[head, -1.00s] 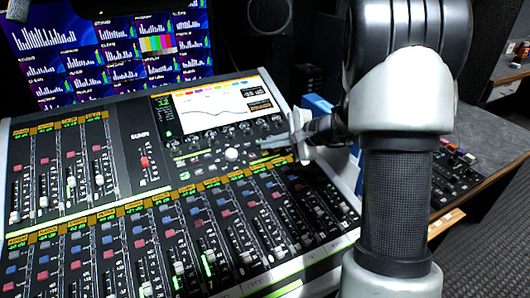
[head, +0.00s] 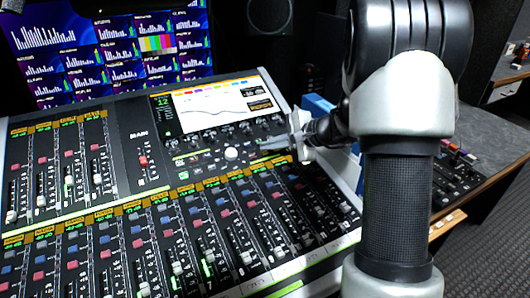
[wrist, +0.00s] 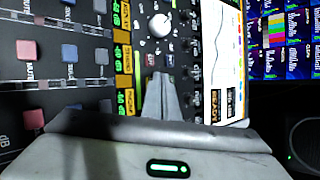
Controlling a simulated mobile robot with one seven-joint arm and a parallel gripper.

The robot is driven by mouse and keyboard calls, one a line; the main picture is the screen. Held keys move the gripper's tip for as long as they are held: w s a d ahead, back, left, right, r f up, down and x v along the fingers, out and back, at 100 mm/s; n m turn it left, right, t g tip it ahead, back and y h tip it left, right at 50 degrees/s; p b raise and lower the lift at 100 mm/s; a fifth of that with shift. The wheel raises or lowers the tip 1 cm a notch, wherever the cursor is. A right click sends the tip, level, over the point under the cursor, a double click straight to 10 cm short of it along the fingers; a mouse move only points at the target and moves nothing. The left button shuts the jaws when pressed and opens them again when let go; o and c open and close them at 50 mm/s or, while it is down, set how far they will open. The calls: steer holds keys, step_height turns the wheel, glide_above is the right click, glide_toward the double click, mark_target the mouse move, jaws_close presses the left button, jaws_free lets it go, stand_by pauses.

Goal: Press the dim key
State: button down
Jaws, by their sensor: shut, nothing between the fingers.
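The mixing console's control strip has a white round knob (head: 232,154), which also shows in the wrist view (wrist: 160,25). Small dark keys (wrist: 151,60) sit beside the knob in the wrist view, close to my fingertips. Their lettering is too small to read, so I cannot tell which is the dim key. My gripper (head: 264,144) is shut and empty, over the strip just right of the knob. In the wrist view its fingertips (wrist: 160,76) point toward the keys and the knob. I cannot tell whether they touch the panel, and the fingers hide part of it.
The console screen (head: 222,103) stands just behind the strip. Rows of faders and coloured buttons (head: 205,225) fill the front. A blue box (head: 318,104) is behind my gripper. A monitor wall (head: 105,50) is at the back left, and a desk panel (head: 455,170) is at right.

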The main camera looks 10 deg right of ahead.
steer(key=shift+w+f+b, duration=0.15)
steer(key=shift+f+b, duration=0.25)
steer(key=shift+b, duration=0.05)
stand_by(0.3)
steer(key=shift+r, duration=0.15)
steer(key=shift+s+r+p, duration=0.35)
steer(key=shift+r+p, duration=0.05)
steer(key=shift+r, duration=0.3)
steer(key=shift+r, duration=0.1)
steer(key=shift+s+d+r+p, duration=0.1)
steer(key=shift+s+r+p, duration=0.35)
steer(key=shift+r, duration=0.45)
steer(key=shift+s+d+r+p, duration=0.15)
steer(key=shift+s+r+p, duration=0.15)
steer(key=shift+r+p, duration=0.4)
steer(key=shift+s+d+r+p, duration=0.1)
steer(key=shift+s+r+p, duration=0.25)
steer(key=shift+r, duration=0.7)
